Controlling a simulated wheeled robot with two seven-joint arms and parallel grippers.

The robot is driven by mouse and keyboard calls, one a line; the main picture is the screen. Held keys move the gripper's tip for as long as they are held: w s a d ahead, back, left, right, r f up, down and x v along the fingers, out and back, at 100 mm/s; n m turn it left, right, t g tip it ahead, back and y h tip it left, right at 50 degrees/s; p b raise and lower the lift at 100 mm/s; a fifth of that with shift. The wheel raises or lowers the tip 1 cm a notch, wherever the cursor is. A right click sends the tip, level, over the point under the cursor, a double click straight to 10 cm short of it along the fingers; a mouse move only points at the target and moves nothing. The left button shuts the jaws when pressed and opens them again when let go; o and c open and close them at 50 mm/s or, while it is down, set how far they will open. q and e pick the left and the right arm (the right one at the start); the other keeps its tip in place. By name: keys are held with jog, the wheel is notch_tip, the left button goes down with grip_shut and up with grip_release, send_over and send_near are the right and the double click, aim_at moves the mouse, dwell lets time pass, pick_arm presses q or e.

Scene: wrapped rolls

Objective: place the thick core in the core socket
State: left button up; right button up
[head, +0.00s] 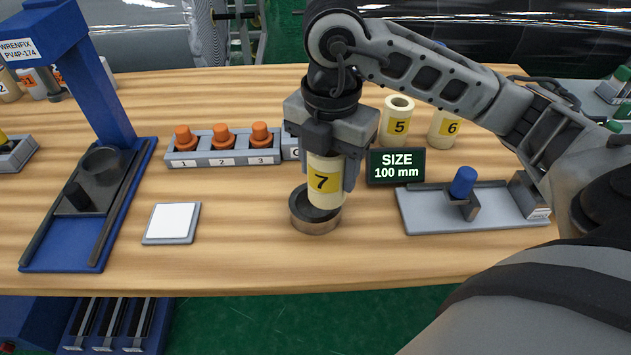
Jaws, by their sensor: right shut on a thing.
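My right gripper (328,165) points straight down and is shut on a cream core (326,190) with a yellow label reading 7. The core is upright. Its lower end lines up with the mouth of a round dark metal socket (315,224) on the table. Dark interior shows around the core's bottom edge; I cannot tell whether that edge is just above the rim or slightly inside. The core's upper end is hidden by the gripper. My left gripper is not in view.
Cores 5 (398,121) and 6 (444,128) stand behind the size display (396,167), which reads 100 mm. A rack (222,157) holds orange plugs. A white pad (171,222) and blue press (100,200) are left. A grey fixture (430,212) with a blue knob is right.

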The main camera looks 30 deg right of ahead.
aim_at(316, 187)
jog(key=shift+w+a+f+p, duration=0.15)
jog(key=shift+w+f, duration=0.2)
jog(key=shift+f, duration=0.6)
jog(key=shift+w+a+f+p, duration=0.1)
jog(key=shift+w+f, duration=0.3)
jog(key=shift+f, duration=0.55)
jog(key=shift+w+a+f+p, duration=0.15)
jog(key=shift+w+f, duration=0.2)
jog(key=shift+f, duration=0.6)
jog(key=shift+f, duration=0.2)
jog(key=o, duration=1)
jog(key=shift+o, duration=0.2)
jog(key=shift+r, duration=0.1)
notch_tip(316, 187, up, 12)
jog(key=shift+r+p, duration=0.15)
jog(key=shift+p, duration=0.2)
